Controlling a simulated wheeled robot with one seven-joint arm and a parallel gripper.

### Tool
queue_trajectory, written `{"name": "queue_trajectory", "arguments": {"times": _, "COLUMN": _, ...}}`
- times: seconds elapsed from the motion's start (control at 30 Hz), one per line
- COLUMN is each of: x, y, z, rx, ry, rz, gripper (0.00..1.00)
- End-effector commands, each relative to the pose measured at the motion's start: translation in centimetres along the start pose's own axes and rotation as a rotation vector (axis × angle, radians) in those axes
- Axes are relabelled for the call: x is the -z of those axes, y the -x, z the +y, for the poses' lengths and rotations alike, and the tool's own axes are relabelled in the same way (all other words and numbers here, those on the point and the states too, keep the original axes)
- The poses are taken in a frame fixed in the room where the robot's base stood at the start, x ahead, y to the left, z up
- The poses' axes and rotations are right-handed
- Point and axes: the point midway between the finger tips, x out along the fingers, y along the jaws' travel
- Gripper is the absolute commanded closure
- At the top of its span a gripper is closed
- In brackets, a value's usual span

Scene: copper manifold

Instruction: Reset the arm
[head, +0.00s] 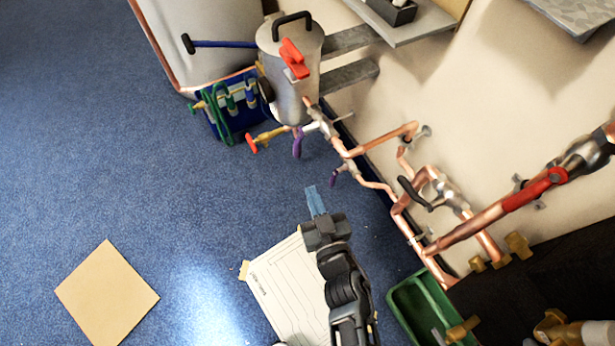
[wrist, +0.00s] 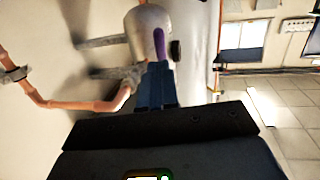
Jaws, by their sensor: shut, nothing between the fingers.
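My gripper (head: 315,202) is in the lower middle of the head view, at the end of my dark arm. Its blue fingers are together with nothing between them. It is over the blue floor, left of the copper pipework and apart from it. In the wrist view the closed blue fingers (wrist: 156,88) point toward the grey metal tank, and a copper pipe shows at left.
Copper manifold pipes (head: 395,190) with valves run along the wall at right. A metal tank (head: 291,75) stands at top. A paper sheet (head: 290,290), a green bin (head: 405,300) and a tan square (head: 106,293) lie lower down. The left floor is mostly clear.

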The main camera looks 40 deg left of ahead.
Motion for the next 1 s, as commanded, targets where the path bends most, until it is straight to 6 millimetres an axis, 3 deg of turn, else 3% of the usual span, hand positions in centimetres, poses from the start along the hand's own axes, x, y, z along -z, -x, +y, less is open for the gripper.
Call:
{"name": "queue_trajectory", "arguments": {"times": 0.1, "x": 0.0, "y": 2.1, "z": 0.0, "rx": -0.001, "ry": -0.001, "rz": -0.001, "gripper": 1.00}}
{"name": "queue_trajectory", "arguments": {"times": 0.3, "x": -0.3, "y": 4.2, "z": 0.0, "rx": 0.000, "ry": -0.002, "rz": 0.000, "gripper": 1.00}}
{"name": "queue_trajectory", "arguments": {"times": 0.63, "x": -0.4, "y": 4.6, "z": 0.0, "rx": -0.001, "ry": -0.001, "rz": 0.002, "gripper": 1.00}}
{"name": "queue_trajectory", "arguments": {"times": 0.73, "x": -0.5, "y": 5.6, "z": 0.6, "rx": -0.019, "ry": -0.002, "rz": -0.001, "gripper": 1.00}}
{"name": "queue_trajectory", "arguments": {"times": 0.87, "x": -0.7, "y": 9.7, "z": 2.5, "rx": -0.096, "ry": -0.005, "rz": -0.012, "gripper": 1.00}}
{"name": "queue_trajectory", "arguments": {"times": 1.0, "x": -0.1, "y": 16.6, "z": 4.8, "rx": -0.225, "ry": -0.012, "rz": -0.028, "gripper": 1.00}}
